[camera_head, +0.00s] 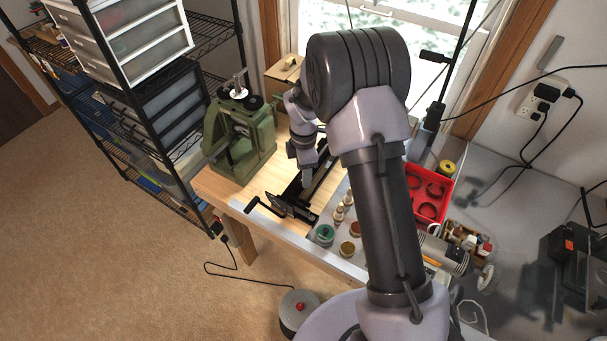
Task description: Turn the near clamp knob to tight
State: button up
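A black bench tool (322,178) with a long bar lies on the wooden bench. I cannot tell which of these parts is the near clamp knob. My gripper (307,178) points down over the black tool, behind the plate and right of the green machine. Its fingers are too small and dark to read, and any contact is unclear.
Small jars (325,234) stand close right of the black tool. Behind my arm are a red tray (429,190) and a box of bottles (468,238). A wire shelf (140,110) stands left. A wooden box (284,72) sits behind. Bare bench top (222,187) shows at the front left.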

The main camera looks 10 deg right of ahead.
jog(key=shift+f, duration=0.7)
jog(key=shift+c, duration=0.2)
grip_shut()
